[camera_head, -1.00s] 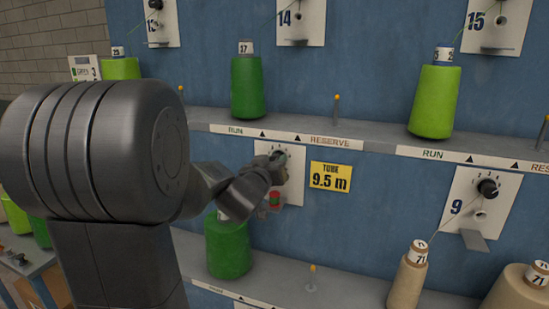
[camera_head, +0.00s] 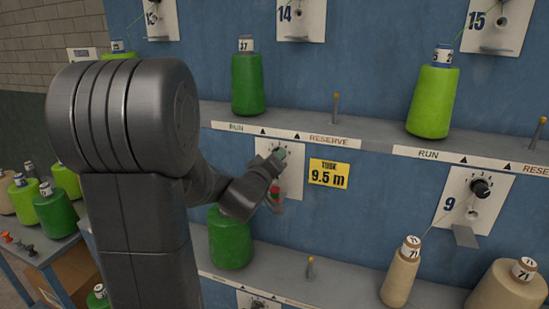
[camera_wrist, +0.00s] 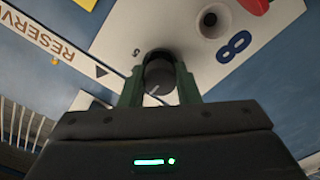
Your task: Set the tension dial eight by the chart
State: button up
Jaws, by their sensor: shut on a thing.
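The tension dial eight is a dark round knob (camera_wrist: 158,78) with a pale pointer line, on a white plate (camera_wrist: 115,40) marked 8 in the wrist view. My gripper (camera_wrist: 158,90) is shut on this knob, one green finger on each side. A 5 from the dial's scale shows just beyond the knob; the other numbers there are hidden. In the head view my gripper (camera_head: 277,158) is at the top of the white plate (camera_head: 293,180) and covers most of the dial. A sign (camera_head: 82,53) at the far left is mostly hidden behind my arm, so its text is unreadable.
A yellow tag (camera_head: 329,173) reading 9.5 m is right of the plate. A green cone (camera_head: 230,238) stands below my wrist. Plate nine (camera_head: 470,200) is at right. The upper shelf (camera_head: 390,138) juts out above the dial.

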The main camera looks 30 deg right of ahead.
dwell(0.3)
jog(key=o, duration=1)
jog(key=b+v, duration=0.1)
jog(key=v, duration=1.2)
jog(key=shift+s+a, duration=0.2)
jog(key=shift+a, duration=0.15)
jog(key=p+x, duration=0.1)
jog(key=x, duration=1.3)
jog(key=shift+s+a, duration=0.1)
